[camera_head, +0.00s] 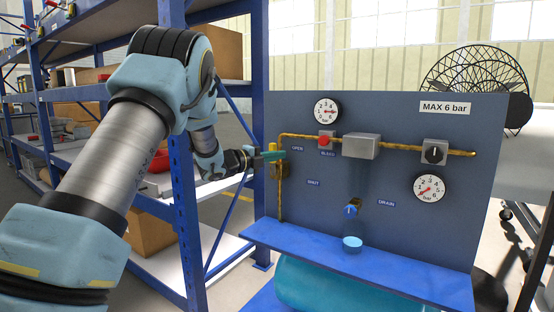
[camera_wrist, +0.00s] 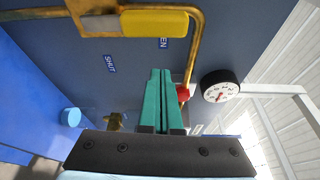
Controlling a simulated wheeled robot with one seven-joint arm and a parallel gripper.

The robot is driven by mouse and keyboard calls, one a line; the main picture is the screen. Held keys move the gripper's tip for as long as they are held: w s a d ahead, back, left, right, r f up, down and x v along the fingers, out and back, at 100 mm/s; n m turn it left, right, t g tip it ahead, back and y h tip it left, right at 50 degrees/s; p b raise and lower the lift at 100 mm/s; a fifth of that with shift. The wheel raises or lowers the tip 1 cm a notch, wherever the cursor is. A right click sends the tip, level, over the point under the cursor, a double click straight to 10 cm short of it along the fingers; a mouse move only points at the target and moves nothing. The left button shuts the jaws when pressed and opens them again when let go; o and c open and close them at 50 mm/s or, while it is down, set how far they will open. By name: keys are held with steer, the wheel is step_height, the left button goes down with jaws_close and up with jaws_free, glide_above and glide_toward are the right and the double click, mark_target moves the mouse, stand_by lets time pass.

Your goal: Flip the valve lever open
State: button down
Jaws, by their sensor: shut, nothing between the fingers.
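The valve lever has a yellow handle (camera_head: 273,148), which also shows large at the top of the wrist view (camera_wrist: 155,22). It lies in line with the vertical pipe, its handle upright and pointing to the pipe's elbow, near the OPEN label (camera_head: 297,149). The SHUT label (camera_head: 313,183) is lower down. My gripper (camera_head: 284,154) is in front of the panel at the lever's height; its teal fingers (camera_wrist: 164,72) are together and empty. In the wrist view the fingertips are apart from the handle. In the head view the fingers partly cover the lever.
The blue-grey panel (camera_head: 400,220) carries a brass pipe (camera_head: 395,147), a red button (camera_head: 325,142), gauges (camera_head: 327,110), a black knob (camera_head: 434,153) and a blue drain tap (camera_head: 351,210). A blue shelf rack (camera_head: 181,200) stands close left of the panel, beside my arm.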

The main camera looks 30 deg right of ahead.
steer(key=s+a, duration=0.1)
steer(key=a, duration=0.6)
steer(key=shift+s+a+b, duration=0.3)
steer(key=shift+a, duration=0.1)
steer(key=shift+w, duration=0.1)
